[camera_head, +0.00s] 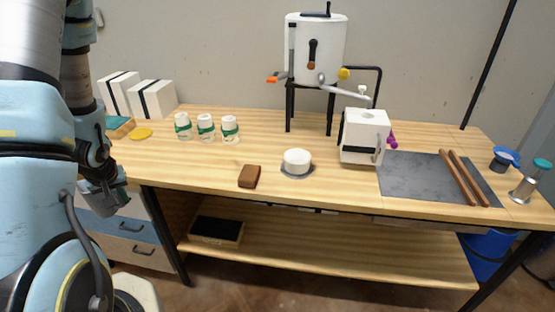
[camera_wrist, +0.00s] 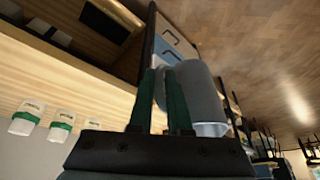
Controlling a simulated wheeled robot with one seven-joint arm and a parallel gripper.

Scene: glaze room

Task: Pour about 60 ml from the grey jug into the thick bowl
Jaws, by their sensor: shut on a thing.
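The grey jug (camera_wrist: 203,92) is in my gripper (camera_wrist: 162,78) in the wrist view, with the dark green fingers against its side. In the head view my gripper (camera_head: 98,184) is at the left, off the table's front left edge, and the jug (camera_head: 113,203) shows partly below it. The jug's inside is hidden, and I cannot tell its tilt. A white, rounded, thick-walled vessel (camera_head: 297,157), which looks like the thick bowl, stands on a grey disc (camera_head: 297,172) near the table's front middle, well right of my gripper.
A brown block (camera_head: 249,176) lies left of the disc. Several white jars with green bands (camera_head: 206,126) stand behind it. A white box-shaped device (camera_head: 364,135) and a tall white tank (camera_head: 316,50) on a stand are behind right. A slate slab (camera_head: 412,180) bears two wooden sticks (camera_head: 459,178).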

